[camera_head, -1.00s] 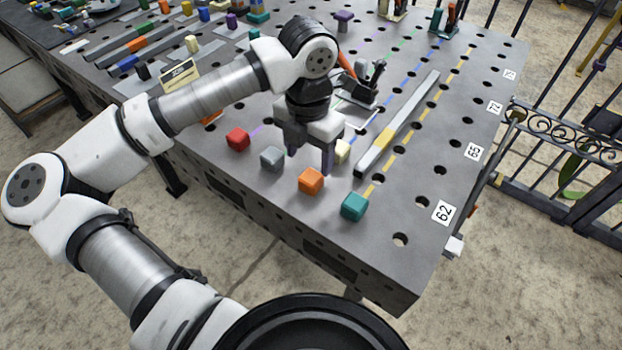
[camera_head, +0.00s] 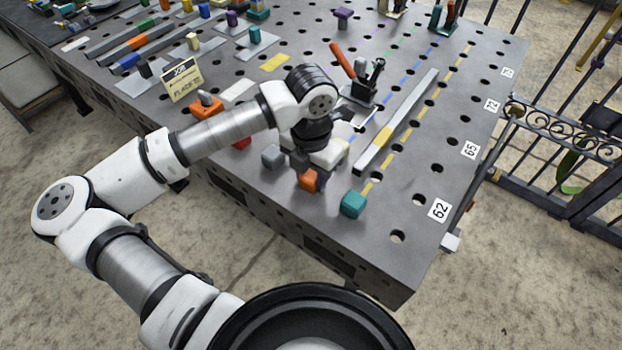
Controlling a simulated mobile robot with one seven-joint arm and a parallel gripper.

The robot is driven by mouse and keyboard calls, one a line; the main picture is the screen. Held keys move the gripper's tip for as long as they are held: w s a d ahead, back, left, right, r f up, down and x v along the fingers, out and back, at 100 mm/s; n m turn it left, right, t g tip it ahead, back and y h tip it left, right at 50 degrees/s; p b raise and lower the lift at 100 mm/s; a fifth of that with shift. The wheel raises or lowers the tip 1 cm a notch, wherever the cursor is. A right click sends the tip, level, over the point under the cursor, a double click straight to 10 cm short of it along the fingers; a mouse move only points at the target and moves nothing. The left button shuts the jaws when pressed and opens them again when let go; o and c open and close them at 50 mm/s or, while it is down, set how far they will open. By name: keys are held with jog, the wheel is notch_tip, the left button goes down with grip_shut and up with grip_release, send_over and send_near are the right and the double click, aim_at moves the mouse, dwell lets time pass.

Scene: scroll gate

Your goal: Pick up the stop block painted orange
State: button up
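The orange stop block (camera_head: 308,181) stands on the near part of the grey perforated table. My gripper (camera_head: 312,176) is down at the block, pointing downward. One dark finger shows in front of the block's right side and covers part of it; the other finger is mostly hidden. The gripper body hides the block's top. I cannot tell whether the fingers press on the block or stand apart from it.
A grey block (camera_head: 272,157) is close on the left and a teal block (camera_head: 353,204) on the right. A red block (camera_head: 242,143) is partly behind my arm. A long grey bar (camera_head: 398,122) with a yellow band lies beyond. The table's front edge is near.

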jog(key=c, duration=0.6)
jog(key=shift+r, duration=0.1)
